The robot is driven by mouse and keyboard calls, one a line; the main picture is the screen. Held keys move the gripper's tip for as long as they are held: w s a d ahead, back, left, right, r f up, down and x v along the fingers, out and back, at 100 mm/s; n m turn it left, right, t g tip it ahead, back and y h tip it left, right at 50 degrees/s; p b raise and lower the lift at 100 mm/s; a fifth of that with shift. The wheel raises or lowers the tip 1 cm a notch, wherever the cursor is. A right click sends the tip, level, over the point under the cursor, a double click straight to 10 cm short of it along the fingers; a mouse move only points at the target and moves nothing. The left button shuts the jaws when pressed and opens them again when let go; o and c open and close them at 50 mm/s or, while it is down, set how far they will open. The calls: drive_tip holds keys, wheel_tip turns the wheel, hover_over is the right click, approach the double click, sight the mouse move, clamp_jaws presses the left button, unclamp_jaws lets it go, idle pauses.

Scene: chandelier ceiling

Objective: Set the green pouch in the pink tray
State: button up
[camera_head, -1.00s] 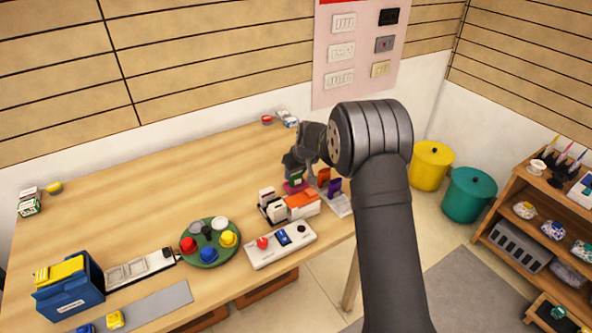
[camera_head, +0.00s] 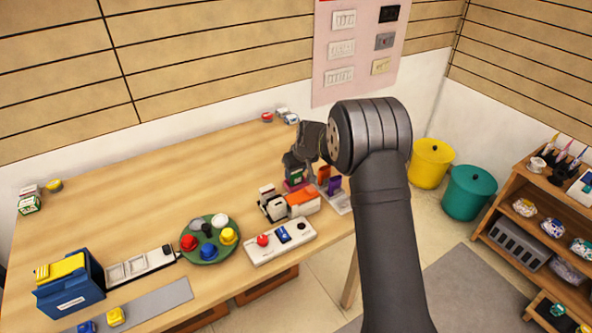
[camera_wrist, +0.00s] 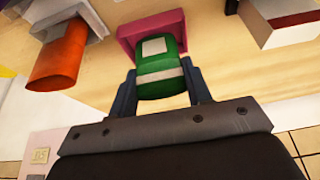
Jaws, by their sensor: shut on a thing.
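The green pouch (camera_wrist: 162,72) with white patches is between the two fingers of my gripper (camera_wrist: 160,92) in the wrist view, and the gripper is shut on it. The pink tray (camera_wrist: 133,42) is right behind the pouch there, with its walls around the pouch's far end. In the head view the pouch (camera_head: 296,175) shows small under my gripper (camera_head: 297,166), and a strip of the pink tray (camera_head: 293,187) shows just below it. I cannot tell whether the pouch touches the tray's floor.
An orange item (camera_head: 323,173) and a purple item (camera_head: 334,184) stand in a grey holder close on the right. An orange-and-white box (camera_head: 303,203) and a black-and-white rack (camera_head: 270,206) stand in front.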

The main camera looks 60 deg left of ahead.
drive_tip(key=shift+f, duration=0.2)
idle(0.4)
drive_tip(key=o, duration=1.5)
drive_tip(key=shift+r, duration=3.75)
drive_tip(key=shift+f, duration=0.1)
wheel_tip(320, 180, down, 7)
drive_tip(key=shift+f, duration=0.15)
